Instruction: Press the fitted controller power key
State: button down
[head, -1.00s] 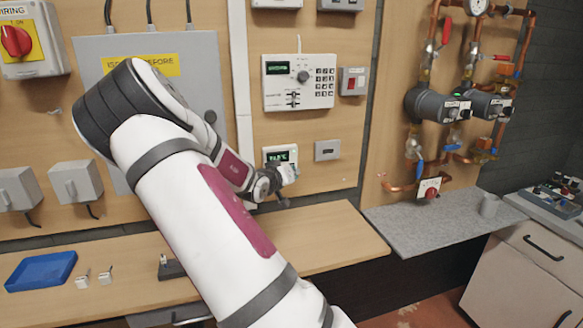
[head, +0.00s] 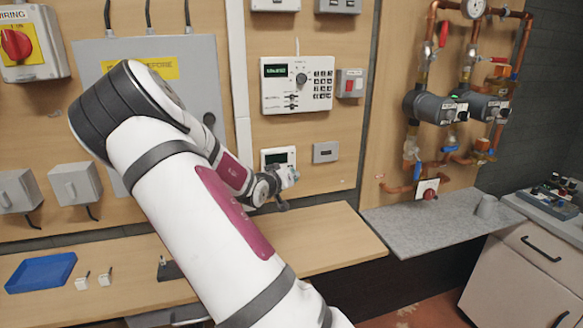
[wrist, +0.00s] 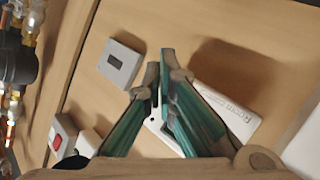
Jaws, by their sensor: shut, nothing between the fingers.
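The fitted controller (head: 268,158) is a small white wall box with a dark display, low on the wooden panel. In the head view my arm covers its lower part. In the wrist view a white box with lettering along its edge (wrist: 240,119), apparently this controller, lies behind and right of my fingers. My gripper (wrist: 164,62) is shut and empty, its tips close together in front of the panel. In the head view my gripper (head: 287,188) is at the controller's lower right. The power key is not visible, and I cannot tell whether the tips touch anything.
A grey box (head: 326,152) sits right of the controller. Above are a keypad unit (head: 326,108) and a red-switch box (head: 350,83). Copper pipes with pumps (head: 436,106) stand right. The wooden shelf (head: 330,240) below holds a blue tray (head: 40,272) at left.

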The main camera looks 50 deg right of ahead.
jog(key=shift+s+a, duration=0.1)
jog(key=shift+s, duration=0.05)
jog(key=s+p, duration=0.1)
jog(key=s+a+p, duration=0.2)
jog(key=s, duration=0.1)
jog(key=shift+a, duration=0.25)
dwell(0.4)
dwell(0.4)
